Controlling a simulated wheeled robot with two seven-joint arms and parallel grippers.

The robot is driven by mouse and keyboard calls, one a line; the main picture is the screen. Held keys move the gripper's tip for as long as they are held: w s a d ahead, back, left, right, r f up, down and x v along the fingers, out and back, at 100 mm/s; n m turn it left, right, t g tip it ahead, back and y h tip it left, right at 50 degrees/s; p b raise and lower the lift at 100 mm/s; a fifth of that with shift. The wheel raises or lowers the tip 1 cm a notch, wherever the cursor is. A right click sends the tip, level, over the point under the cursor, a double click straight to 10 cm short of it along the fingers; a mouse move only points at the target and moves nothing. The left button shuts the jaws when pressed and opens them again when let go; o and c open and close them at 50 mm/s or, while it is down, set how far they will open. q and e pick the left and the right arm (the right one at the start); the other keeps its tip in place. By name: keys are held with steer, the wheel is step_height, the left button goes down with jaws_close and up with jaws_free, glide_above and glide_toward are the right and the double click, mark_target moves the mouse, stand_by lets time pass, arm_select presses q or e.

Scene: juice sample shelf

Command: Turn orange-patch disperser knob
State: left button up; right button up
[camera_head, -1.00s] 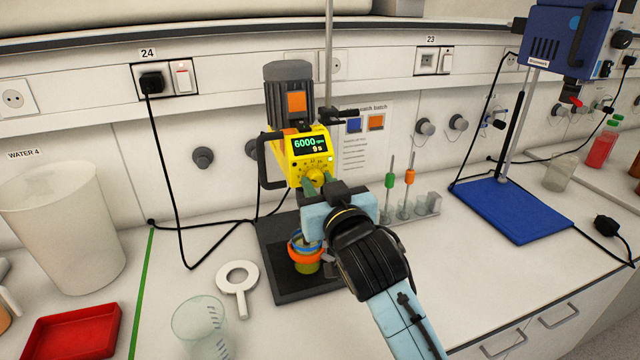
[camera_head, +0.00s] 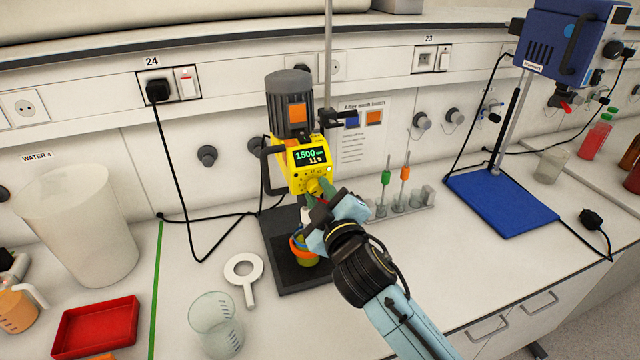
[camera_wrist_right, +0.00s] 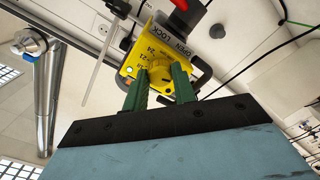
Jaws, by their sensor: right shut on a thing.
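The yellow disperser (camera_head: 303,160) stands upright at the middle of the bench, with an orange patch (camera_head: 297,112) on its grey motor. Its display (camera_head: 310,156) reads 1500 and 11 s. The yellow knob (camera_head: 314,186) on its front is held between the green fingers of my right gripper (camera_head: 321,193). In the right wrist view the fingers close on both sides of the knob (camera_wrist_right: 160,75), with numbers around it. My gripper is rolled over. An orange-banded vessel (camera_head: 304,250) sits below on the dark base, partly hidden by my gripper. My left gripper is not in view.
A red tray (camera_head: 95,328) and a large white container (camera_head: 80,225) stand farther left. A rack (camera_head: 405,208) and blue-based stand (camera_head: 500,205) are right.

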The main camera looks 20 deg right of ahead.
steer(key=shift+n+p, duration=0.7)
steer(key=shift+n, duration=0.4)
steer(key=o, duration=1)
steer(key=s+b, duration=0.2)
steer(key=s, duration=1.1)
steer(key=shift+s+d, duration=0.2)
steer(key=shift+d, duration=0.05)
